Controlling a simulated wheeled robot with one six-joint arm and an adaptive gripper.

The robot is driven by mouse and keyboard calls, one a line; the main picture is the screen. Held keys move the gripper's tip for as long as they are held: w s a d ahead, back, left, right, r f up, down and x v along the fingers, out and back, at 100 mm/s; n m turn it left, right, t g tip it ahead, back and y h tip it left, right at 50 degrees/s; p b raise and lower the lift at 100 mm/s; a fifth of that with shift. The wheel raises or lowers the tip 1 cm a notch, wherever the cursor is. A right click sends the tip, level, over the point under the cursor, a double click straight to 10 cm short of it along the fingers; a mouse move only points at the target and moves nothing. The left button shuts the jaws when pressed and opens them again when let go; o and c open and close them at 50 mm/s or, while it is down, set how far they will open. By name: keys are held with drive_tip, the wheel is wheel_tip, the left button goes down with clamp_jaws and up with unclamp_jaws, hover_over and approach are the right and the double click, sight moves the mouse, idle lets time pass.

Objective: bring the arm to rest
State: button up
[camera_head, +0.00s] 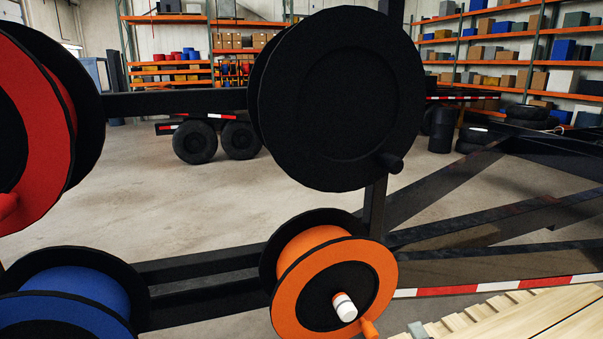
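My arm and gripper do not show in the head camera view. Several cable or hose reels hang on a dark frame close in front of me. A large black reel (335,100) is at the top middle, with a small black knob at its lower right. An orange reel (290,290) is below it, with a white hub end and an orange knob. A red reel (45,150) is cut off at the left edge. A blue reel (65,305) is at the lower left.
A dark trailer frame (470,215) with red and white tape runs to the right. Wooden slats (530,315) lie at the lower right. Wheels (196,142), a black barrel (441,130) and loaded shelves (500,50) stand farther back. Bare floor (130,195) shows between.

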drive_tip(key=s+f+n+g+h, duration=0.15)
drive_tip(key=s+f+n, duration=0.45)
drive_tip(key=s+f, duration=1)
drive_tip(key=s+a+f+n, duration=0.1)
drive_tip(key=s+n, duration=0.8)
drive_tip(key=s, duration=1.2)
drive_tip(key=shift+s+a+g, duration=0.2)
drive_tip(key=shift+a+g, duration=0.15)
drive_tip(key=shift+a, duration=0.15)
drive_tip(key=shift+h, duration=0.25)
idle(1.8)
